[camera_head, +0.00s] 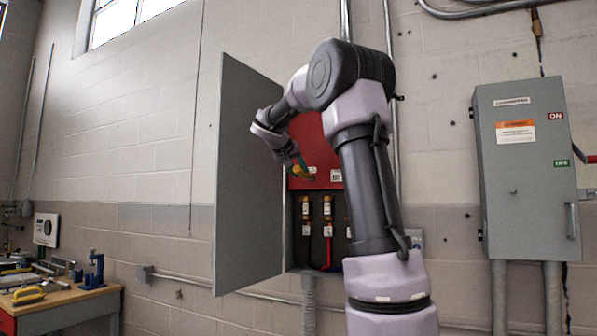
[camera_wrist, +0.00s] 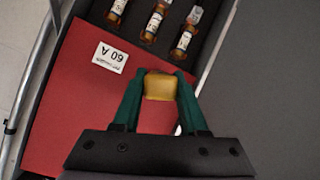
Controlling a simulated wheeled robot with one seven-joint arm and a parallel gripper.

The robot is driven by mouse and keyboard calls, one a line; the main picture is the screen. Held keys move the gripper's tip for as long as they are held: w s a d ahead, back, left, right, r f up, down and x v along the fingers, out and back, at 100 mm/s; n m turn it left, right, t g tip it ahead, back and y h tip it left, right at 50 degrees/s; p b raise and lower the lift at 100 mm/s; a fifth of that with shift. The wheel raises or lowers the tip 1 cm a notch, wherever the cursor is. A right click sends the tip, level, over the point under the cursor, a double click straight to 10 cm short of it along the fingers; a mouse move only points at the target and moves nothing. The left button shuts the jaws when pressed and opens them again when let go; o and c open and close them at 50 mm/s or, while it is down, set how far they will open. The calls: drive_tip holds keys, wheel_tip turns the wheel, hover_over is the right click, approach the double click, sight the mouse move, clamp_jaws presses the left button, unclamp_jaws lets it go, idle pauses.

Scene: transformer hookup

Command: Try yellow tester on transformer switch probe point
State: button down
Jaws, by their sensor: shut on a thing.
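My gripper (camera_wrist: 160,88) is shut on a yellow tester (camera_wrist: 159,85), held between its green fingers in the wrist view. In the head view the gripper and tester (camera_head: 303,168) are small, in front of the open grey cabinet. Behind them is a red panel (camera_wrist: 75,80) with a white "60 A" label (camera_wrist: 109,57); the red panel also shows in the head view (camera_head: 318,150). Several amber-brown cylindrical parts with white labels (camera_wrist: 155,22) stand in a row beside the panel. I cannot tell whether the tester touches anything. My arm hides part of the cabinet.
The cabinet's grey door (camera_head: 248,180) stands open to the left, close beside my gripper. A closed grey switch box (camera_head: 525,170) with a side lever is on the wall at right. A workbench (camera_head: 60,298) with tools stands at lower left.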

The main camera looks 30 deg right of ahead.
drive_tip(key=shift+w+d, duration=0.3)
drive_tip(key=shift+d, duration=0.15)
idle(1.2)
drive_tip(key=shift+a, duration=0.15)
drive_tip(key=s+a, duration=0.4)
drive_tip(key=a, duration=0.1)
drive_tip(key=shift+s+a, duration=0.15)
idle(0.4)
idle(0.4)
